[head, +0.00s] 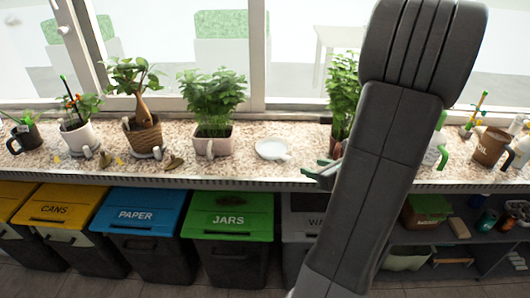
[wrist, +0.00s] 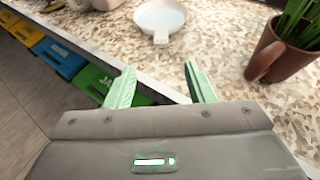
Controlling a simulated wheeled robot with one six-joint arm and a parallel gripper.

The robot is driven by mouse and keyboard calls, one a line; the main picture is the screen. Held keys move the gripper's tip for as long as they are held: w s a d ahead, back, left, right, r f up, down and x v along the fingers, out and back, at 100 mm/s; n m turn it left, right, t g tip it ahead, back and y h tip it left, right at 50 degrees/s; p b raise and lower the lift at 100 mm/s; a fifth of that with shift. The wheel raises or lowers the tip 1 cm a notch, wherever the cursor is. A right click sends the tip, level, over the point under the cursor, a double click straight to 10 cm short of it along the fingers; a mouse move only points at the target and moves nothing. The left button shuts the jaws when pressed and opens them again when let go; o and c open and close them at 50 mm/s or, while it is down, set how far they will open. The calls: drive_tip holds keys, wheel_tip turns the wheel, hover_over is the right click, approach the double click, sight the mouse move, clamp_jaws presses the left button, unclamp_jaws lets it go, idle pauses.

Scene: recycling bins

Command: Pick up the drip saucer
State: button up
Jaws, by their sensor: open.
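The drip saucer (head: 271,149) is a shallow white dish with a short handle tab, lying flat on the speckled counter. It also shows in the wrist view (wrist: 160,18) at the top centre, with its tab (wrist: 161,37) pointing toward my gripper. My gripper (wrist: 158,84) has pale green fingers spread apart with nothing between them. In the head view my gripper (head: 318,174) is at the counter's front edge, right of and nearer than the saucer, partly hidden by my arm. The fingers are apart from the saucer.
A green plant in a pinkish pot (head: 213,143) stands left of the saucer. A plant in a brown handled pot (wrist: 282,55) stands to the right. The counter (wrist: 222,35) between is bare. Below are lidded bins, including blue PAPER (head: 140,213) and green JARS (head: 229,215).

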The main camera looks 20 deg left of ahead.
sight(290, 160)
drive_tip(key=x, duration=0.9)
drive_tip(key=shift+w+d, duration=0.2)
drive_tip(key=shift+d, duration=0.05)
drive_tip(key=x, duration=0.5)
drive_tip(key=shift+s+a+f+b, duration=0.1)
drive_tip(key=shift+a+f+b, duration=0.05)
drive_tip(key=shift+f+b, duration=0.15)
drive_tip(key=shift+r, duration=0.1)
clamp_jaws()
